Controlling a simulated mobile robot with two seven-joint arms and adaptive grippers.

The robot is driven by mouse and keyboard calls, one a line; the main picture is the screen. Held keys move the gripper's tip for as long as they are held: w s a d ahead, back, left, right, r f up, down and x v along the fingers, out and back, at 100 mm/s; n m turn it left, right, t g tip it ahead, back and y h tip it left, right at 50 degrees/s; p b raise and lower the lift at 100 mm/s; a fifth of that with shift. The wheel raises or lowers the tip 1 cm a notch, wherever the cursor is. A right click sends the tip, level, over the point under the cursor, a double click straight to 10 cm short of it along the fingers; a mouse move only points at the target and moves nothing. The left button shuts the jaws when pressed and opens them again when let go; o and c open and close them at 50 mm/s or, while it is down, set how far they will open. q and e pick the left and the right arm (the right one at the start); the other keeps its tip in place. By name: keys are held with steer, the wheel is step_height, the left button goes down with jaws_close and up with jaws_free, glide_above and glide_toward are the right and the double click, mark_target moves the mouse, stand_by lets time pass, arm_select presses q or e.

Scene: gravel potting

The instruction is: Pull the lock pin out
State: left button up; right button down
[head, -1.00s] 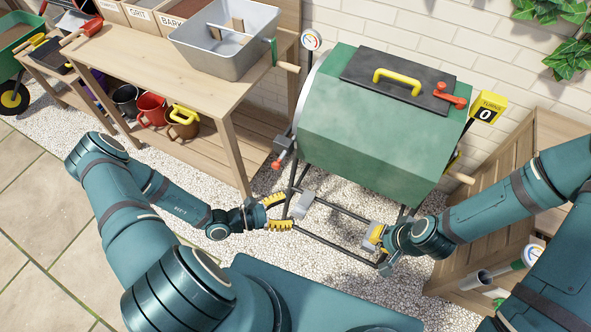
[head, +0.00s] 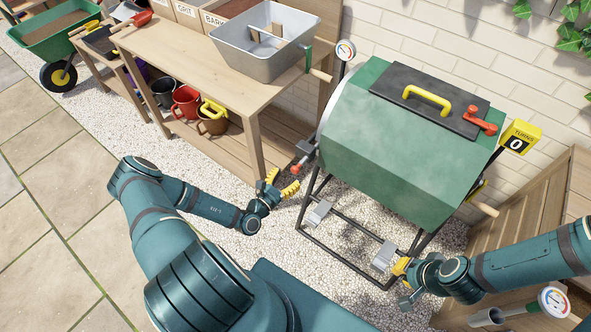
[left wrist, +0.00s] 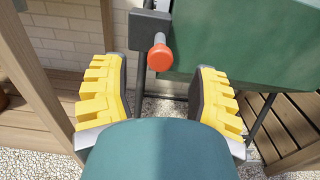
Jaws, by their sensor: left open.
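The lock pin (head: 297,168) has a red-orange knob and sticks out of a grey bracket on the left end of the green drum (head: 400,150). In the left wrist view the pin's knob (left wrist: 160,58) points toward me, between and beyond my open fingers. My left gripper (head: 280,183) is open and empty, just left of and below the pin, apart from it. Its yellow ribbed fingers also show in the left wrist view (left wrist: 160,100). My right gripper (head: 401,267) is low by the right foot of the drum's frame; its fingers are partly hidden.
A wooden potting bench (head: 190,60) stands left of the drum, its leg close to my left gripper. The drum's black frame (head: 345,262) stands on gravel. A wooden crate (head: 540,215) is at the right, and a yellow turns counter (head: 520,137) reads 0.

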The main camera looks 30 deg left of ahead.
mark_target(294, 171)
arm_select(q)
steer(key=shift+w+d, duration=0.15)
steer(key=shift+w, duration=1.1)
steer(key=shift+w+d, duration=0.1)
steer(key=shift+w, duration=1.1)
